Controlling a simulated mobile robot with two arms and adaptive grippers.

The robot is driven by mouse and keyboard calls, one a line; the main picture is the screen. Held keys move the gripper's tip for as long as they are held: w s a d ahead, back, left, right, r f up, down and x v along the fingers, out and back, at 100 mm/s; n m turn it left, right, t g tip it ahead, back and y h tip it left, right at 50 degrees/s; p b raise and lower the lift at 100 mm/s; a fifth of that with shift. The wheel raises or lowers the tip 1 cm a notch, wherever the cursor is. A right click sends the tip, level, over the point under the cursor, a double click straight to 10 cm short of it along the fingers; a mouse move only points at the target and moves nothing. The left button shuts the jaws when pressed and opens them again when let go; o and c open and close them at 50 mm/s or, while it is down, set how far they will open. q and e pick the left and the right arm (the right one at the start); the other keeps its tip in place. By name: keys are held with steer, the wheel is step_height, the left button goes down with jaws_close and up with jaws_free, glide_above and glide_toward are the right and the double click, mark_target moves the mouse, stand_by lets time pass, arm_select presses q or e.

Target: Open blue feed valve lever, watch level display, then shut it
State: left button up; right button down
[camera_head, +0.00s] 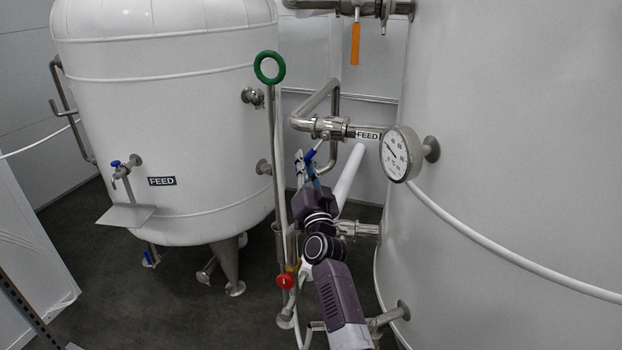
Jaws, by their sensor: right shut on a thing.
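I cannot make out a level display. My left gripper is out of view.
A big white tank (170,80) stands at left, with a small blue-handled tap (120,168) and another FEED label (162,181). A green ring-topped pole (269,67) rises just left of my gripper. An orange lever (355,45) hangs above. A large white tank (510,120) bounds the right.

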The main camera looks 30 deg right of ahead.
steer(key=shift+w+a+r+m+h+b, duration=0.15)
steer(key=shift+w+m+h+b, duration=0.1)
steer(key=shift+m+b, duration=0.2)
steer(key=shift+w+a+r+m+h+b, duration=0.15)
steer(key=shift+m+h+b, duration=0.1)
steer(key=shift+m+b, duration=0.15)
steer(key=shift+a+r+m, duration=0.1)
steer(key=shift+r+m, duration=0.1)
steer(key=shift+m, duration=0.25)
steer(key=c, duration=2)
jaws_free()
steer(key=shift+o, duration=0.2)
